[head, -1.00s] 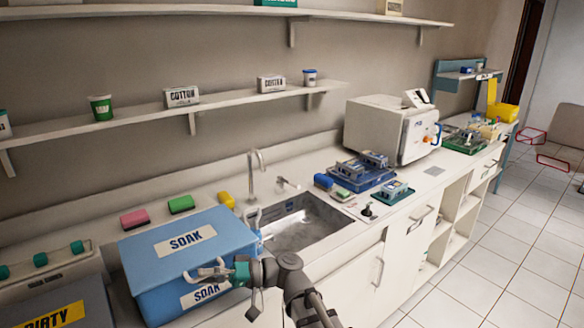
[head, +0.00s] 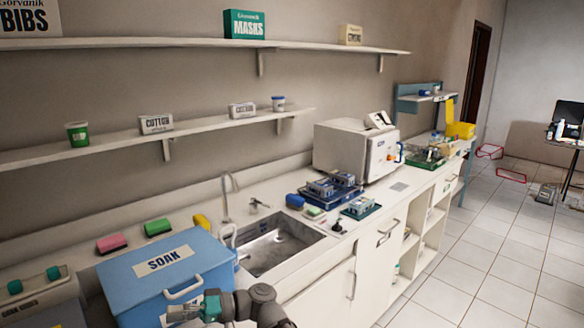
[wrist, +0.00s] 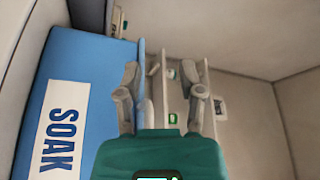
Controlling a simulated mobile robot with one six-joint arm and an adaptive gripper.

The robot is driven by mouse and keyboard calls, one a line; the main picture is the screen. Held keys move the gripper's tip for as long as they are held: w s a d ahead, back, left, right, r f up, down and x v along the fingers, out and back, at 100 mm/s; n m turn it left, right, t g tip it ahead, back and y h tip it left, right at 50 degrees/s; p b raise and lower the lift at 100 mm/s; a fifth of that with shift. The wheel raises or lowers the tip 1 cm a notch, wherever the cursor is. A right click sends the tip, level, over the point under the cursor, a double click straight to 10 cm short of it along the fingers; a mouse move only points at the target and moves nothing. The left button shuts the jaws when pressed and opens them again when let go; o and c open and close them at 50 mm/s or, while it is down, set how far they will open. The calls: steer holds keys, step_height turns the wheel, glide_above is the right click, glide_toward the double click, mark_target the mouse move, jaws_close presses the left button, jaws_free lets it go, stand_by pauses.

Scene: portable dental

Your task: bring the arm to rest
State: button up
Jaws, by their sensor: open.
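My gripper (wrist: 165,100) is open and empty in the wrist view, its two grey fingers apart with nothing between them. In the head view my gripper (head: 182,312) shows at the bottom, in front of the blue SOAK box (head: 165,275), and my arm enters from the lower edge. The blue box, lid closed, also fills the left of the wrist view (wrist: 95,75). I cannot tell whether the gripper touches the box.
A sink (head: 280,248) lies right of the box. Sponges (head: 157,227) stand behind it. Blue trays (head: 332,192) and a white sterilizer (head: 355,148) are further along the counter (head: 398,188). The tiled floor (head: 470,270) at right is mostly clear.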

steer(key=w+d+f+m+t+h, duration=0.25)
steer(key=d+f+h, duration=0.25)
steer(key=d+f, duration=0.35)
steer(key=w+d+f+m+t+h, duration=0.2)
steer(key=w+d+f+t+h, duration=0.25)
steer(key=d+f, duration=0.4)
steer(key=d+f+m+h, duration=0.35)
steer(key=d+h, duration=0.25)
steer(key=d, duration=0.9)
steer(key=d+f+m+h, duration=0.1)
steer(key=d+h, duration=0.2)
steer(key=d, duration=0.7)
step_height(320, 180, up, 13)
steer(key=p, duration=1.3)
steer(key=shift+s+a+f, duration=0.15)
steer(key=shift+a, duration=0.2)
